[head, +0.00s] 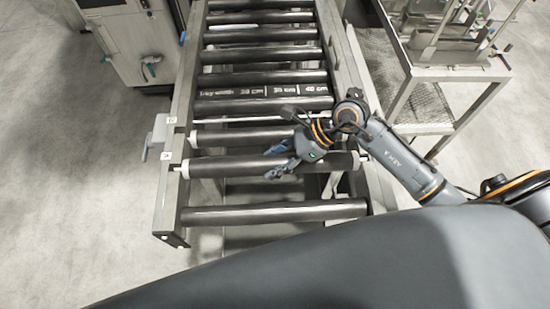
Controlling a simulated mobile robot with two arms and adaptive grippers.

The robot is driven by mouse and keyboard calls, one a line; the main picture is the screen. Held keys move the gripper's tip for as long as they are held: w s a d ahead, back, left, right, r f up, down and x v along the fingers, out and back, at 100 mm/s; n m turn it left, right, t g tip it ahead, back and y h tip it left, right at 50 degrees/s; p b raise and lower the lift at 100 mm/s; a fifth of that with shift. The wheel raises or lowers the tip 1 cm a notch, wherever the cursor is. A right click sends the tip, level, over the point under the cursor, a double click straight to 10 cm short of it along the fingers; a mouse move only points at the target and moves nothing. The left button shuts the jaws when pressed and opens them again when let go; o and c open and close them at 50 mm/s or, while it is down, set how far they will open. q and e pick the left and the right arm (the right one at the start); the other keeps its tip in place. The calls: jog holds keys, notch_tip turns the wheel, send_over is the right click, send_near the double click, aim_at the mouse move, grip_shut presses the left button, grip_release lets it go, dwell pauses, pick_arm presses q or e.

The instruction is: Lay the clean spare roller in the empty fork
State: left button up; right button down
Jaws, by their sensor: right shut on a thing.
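My right gripper (280,164) is over the near part of the roller conveyor and is shut on a dark roller (230,167). This roller has white ends and lies crosswise between the two side rails. Its left end is at the left rail (178,185), near a white tag, and its right end is by the right rail. I cannot tell whether its ends rest in a fork or hover above it. Another dark roller with a white left end (232,138) lies just behind it, partly hidden by the gripper. My left gripper is out of view.
Several dark rollers fill the far conveyor, one with white printed lengths (262,91). A plain roller (275,212) crosses the near end. A grey box with a lever (160,134) sits outside the left rail. A metal stand (430,75) is at the right, a cabinet (130,42) at upper left.

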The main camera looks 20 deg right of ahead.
jog(key=shift+f+b, duration=0.3)
jog(key=shift+f, duration=0.3)
jog(key=shift+f+b, duration=0.1)
jog(key=shift+b, duration=0.25)
jog(key=shift+f+b, duration=0.8)
